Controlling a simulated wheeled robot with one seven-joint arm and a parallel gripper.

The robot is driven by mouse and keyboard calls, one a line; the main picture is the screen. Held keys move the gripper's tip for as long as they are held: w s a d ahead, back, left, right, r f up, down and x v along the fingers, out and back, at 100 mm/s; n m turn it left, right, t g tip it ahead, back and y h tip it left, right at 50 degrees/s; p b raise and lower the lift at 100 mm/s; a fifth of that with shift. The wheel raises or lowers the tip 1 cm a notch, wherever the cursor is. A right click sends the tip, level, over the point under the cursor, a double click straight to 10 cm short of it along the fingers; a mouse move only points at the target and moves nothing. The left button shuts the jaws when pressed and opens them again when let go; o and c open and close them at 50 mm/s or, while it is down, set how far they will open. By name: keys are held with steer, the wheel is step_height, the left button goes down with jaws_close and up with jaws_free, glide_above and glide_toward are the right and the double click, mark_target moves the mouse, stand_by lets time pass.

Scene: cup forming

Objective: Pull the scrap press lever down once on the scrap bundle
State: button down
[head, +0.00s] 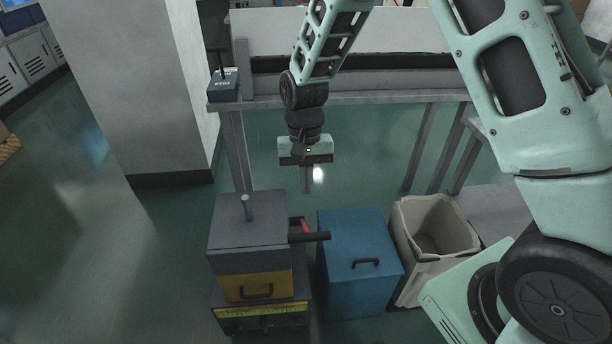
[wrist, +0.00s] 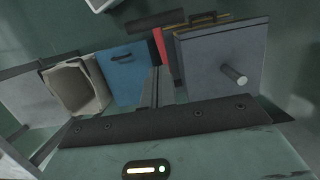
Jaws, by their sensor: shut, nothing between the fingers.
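The scrap press looks to be the grey box with a yellow front (head: 245,262), standing at the lower middle of the head view; its grey top with a round post also shows in the wrist view (wrist: 215,75). Its lever (head: 312,237) sticks out level from the right side, a black bar beside a red part. The lever shows as a dark bar in the wrist view (wrist: 155,20). My gripper (head: 307,188) is shut and empty, pointing down, above and behind the lever and apart from it. I cannot see a scrap bundle; the press interior is hidden.
A blue box with a black handle (head: 358,255) stands close to the right of the press. A beige open bin (head: 425,245) is beside it. Behind is a grey table (head: 370,98) with a small dark box (head: 224,85). A wide pillar (head: 140,90) stands left. Floor left is clear.

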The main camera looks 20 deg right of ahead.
mark_target(308, 233)
steer(key=f, duration=0.2)
steer(key=s+f, duration=0.1)
steer(key=f, duration=0.2)
steer(key=shift+s+a+f, duration=0.1)
steer(key=shift+a+f, duration=0.05)
steer(key=shift+f, duration=0.15)
steer(key=shift+s+a+f, duration=0.3)
steer(key=shift+s+f, duration=0.2)
steer(key=shift+s, duration=0.25)
steer(key=shift+s+a+f, duration=0.25)
steer(key=shift+s+f, duration=0.25)
steer(key=shift+s, duration=0.25)
steer(key=shift+f, duration=0.1)
